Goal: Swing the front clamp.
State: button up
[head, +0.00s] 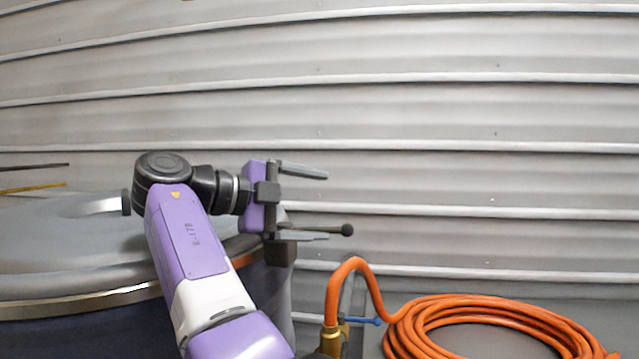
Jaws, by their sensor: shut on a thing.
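The front clamp shows as a dark block (280,252) at the right edge of the hopper's rim, with a thin dark lever ending in a black ball knob (347,230) that points right. My gripper (327,206) is at the clamp, its grey fingers pointing right, one above the other. The lower finger lies along the lever, just left of the knob. The jaws are shut on the clamp's lever, though the grip itself is hard to make out. My purple arm hides part of the hopper (70,304), whose grey lid and metal rim show at left.
A lid handle (95,206) stands on the hopper left of my arm. An orange hose (352,268) rises from a brass fitting and lies coiled at lower right. A blue valve lever (362,321) is beside the fitting. A corrugated grey wall (480,110) closes the back.

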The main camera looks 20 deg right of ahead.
jog(key=shift+s+a+r, duration=0.15)
jog(key=shift+a+r, duration=0.3)
jog(key=shift+r, duration=0.25)
jog(key=c, duration=0.5)
jog(key=shift+s+a+f, duration=0.1)
jog(key=shift+s+a, duration=0.25)
jog(key=shift+a, duration=0.2)
jog(key=shift+s+a+f, duration=0.1)
jog(key=shift+s+a, duration=0.2)
jog(key=shift+a, duration=0.25)
jog(key=shift+s+a+r+p, duration=0.1)
jog(key=shift+s+a+p, duration=0.35)
jog(key=shift+a, duration=0.4)
jog(key=shift+s+a+r+p, duration=0.1)
jog(key=shift+s+a+p, duration=0.3)
jog(key=shift+a, duration=0.45)
jog(key=shift+r, duration=0.1)
jog(key=shift+c, duration=0.3)
